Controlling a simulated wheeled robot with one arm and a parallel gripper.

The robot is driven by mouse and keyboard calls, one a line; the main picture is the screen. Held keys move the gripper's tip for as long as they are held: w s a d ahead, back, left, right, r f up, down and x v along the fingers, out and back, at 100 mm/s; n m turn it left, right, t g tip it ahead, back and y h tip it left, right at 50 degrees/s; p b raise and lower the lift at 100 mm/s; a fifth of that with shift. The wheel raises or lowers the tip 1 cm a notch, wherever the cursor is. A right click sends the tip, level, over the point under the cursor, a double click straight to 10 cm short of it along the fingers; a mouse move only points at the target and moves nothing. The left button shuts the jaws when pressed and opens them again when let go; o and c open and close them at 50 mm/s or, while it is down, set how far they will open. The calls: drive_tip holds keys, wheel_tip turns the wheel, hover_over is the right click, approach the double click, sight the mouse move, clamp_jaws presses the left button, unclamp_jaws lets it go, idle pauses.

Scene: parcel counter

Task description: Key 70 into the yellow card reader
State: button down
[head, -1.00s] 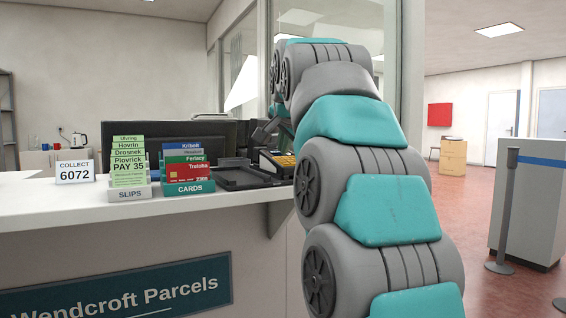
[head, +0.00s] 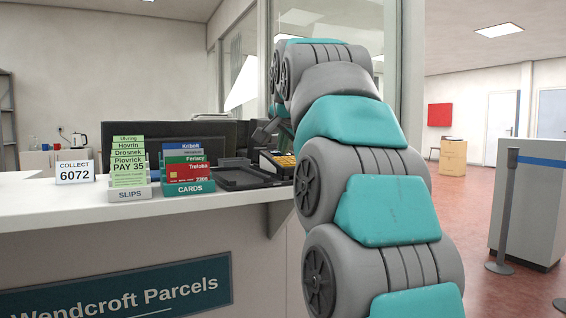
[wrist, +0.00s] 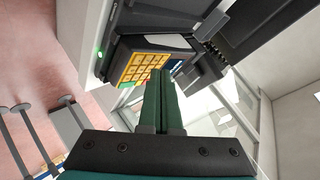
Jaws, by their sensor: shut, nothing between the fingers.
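The yellow card reader (head: 284,161) stands on the counter at the right end, partly hidden behind my arm in the head view. In the head view the gripper tip (head: 262,132) is small and mostly hidden by my arm. Any digits on the reader's screen are unreadable.
A sign reading COLLECT 6072 (head: 75,172) stands left. A dark tray (head: 240,177) lies left of the reader.

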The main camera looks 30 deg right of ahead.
drive_tip(key=shift+f, duration=0.1)
idle(0.3)
drive_tip(key=shift+f+b, duration=0.3)
drive_tip(key=shift+b, duration=0.05)
drive_tip(key=shift+w+f, duration=0.1)
drive_tip(key=shift+f, duration=0.2)
idle(0.5)
drive_tip(key=shift+r, duration=0.1)
drive_tip(key=shift+r+p, duration=0.35)
drive_tip(key=shift+r, duration=0.3)
drive_tip(key=shift+s+d+f, duration=0.2)
drive_tip(key=shift+s+d, duration=0.65)
drive_tip(key=shift+d, duration=0.2)
